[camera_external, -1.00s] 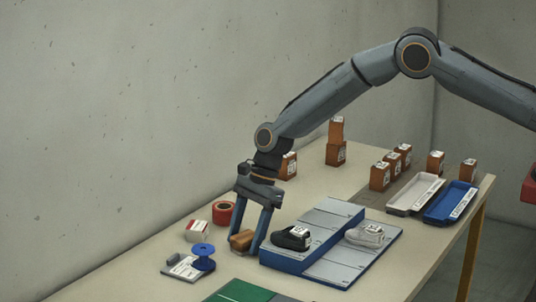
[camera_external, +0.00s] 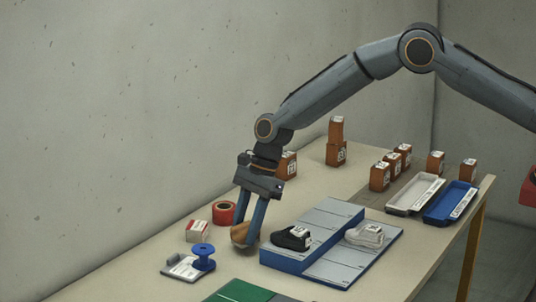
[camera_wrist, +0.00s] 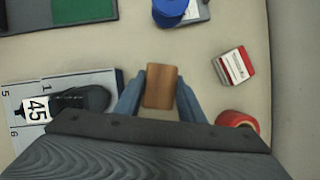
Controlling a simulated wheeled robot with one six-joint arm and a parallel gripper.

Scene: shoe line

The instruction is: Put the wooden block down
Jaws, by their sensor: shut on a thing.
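The wooden block (camera_external: 239,233) is brown and sits between the fingers of my gripper (camera_external: 251,226), low over the beige table, left of the blue and grey shoe stand. In the wrist view the block (camera_wrist: 161,87) shows its flat top, with one blue-grey finger of my gripper (camera_wrist: 160,98) against each side. My gripper is shut on the block. Whether the block's underside touches the table I cannot tell.
A stand (camera_external: 289,262) holding a black shoe (camera_external: 291,239) and a grey shoe (camera_external: 365,236) is on the right. Bare table lies around the block.

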